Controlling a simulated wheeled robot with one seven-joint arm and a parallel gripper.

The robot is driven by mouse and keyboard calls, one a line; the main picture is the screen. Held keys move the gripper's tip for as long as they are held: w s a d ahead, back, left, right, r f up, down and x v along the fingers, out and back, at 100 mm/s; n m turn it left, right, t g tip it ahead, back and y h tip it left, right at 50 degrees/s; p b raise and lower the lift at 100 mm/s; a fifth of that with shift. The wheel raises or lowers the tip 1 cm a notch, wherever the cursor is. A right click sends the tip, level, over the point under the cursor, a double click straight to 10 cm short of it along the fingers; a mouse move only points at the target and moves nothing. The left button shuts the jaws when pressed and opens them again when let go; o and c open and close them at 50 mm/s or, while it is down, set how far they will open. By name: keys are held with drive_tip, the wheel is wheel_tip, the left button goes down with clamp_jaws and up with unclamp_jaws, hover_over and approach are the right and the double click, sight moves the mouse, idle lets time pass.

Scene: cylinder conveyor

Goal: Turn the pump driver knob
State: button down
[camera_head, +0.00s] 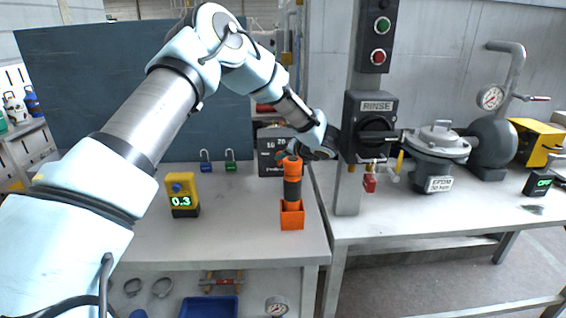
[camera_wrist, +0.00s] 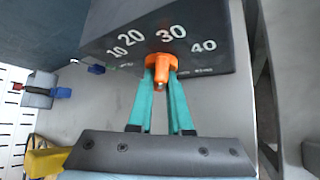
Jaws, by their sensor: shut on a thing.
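The pump driver (camera_wrist: 207,58) is a dark box with a dial marked 10, 20, 30 and 40, filling the top of the wrist view. In the head view the pump driver (camera_head: 268,144) stands at the back of the left bench, partly covered by my arm. Its orange knob (camera_wrist: 161,64) sits below the numbers, between 20 and 30 in the picture. My gripper (camera_wrist: 161,78) has its two teal fingers shut on the knob, one on each side. The knob's exact setting cannot be told.
An orange and black tool (camera_head: 292,190) stands upright in an orange holder in front of the pump driver. A yellow meter (camera_head: 182,190) reading 0.3 is to its left. A black RINSE switch box (camera_head: 370,125) is on the post to the right.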

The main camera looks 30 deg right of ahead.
idle(0.5)
drive_tip(key=c, duration=0.8)
unclamp_jaws()
drive_tip(key=shift+c, duration=0.2)
wheel_tip(320, 180, up, 10)
drive_tip(key=b, duration=0.3)
